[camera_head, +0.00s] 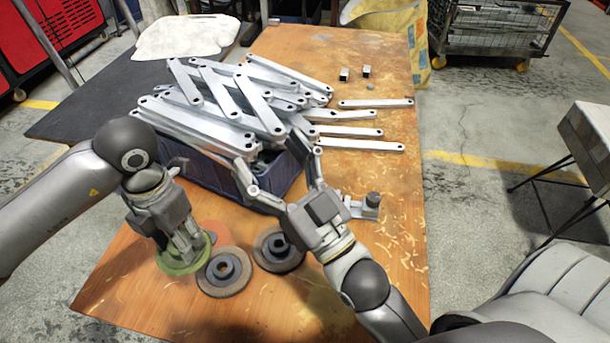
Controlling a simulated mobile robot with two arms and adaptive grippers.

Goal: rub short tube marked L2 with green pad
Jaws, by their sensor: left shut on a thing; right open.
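A round green pad (172,268) is low at the left front of the wooden table. My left gripper (190,254) points down and is shut on it. Two short dark-ended metal pieces, one (344,74) left of the other (366,71), stand on the far part of the table and look like short tubes. No L2 mark is legible on either. My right gripper (270,152) is open, its fingers spread over the near edge of the blue crate, with nothing visible between them.
A blue crate (222,177) is heaped with long galvanized brackets (262,98); several more (362,132) lie to its right. Two dark discs (225,272) (277,250) and a reddish disc (216,232) lie in front. A small metal fitting (366,205) sits right of my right gripper.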

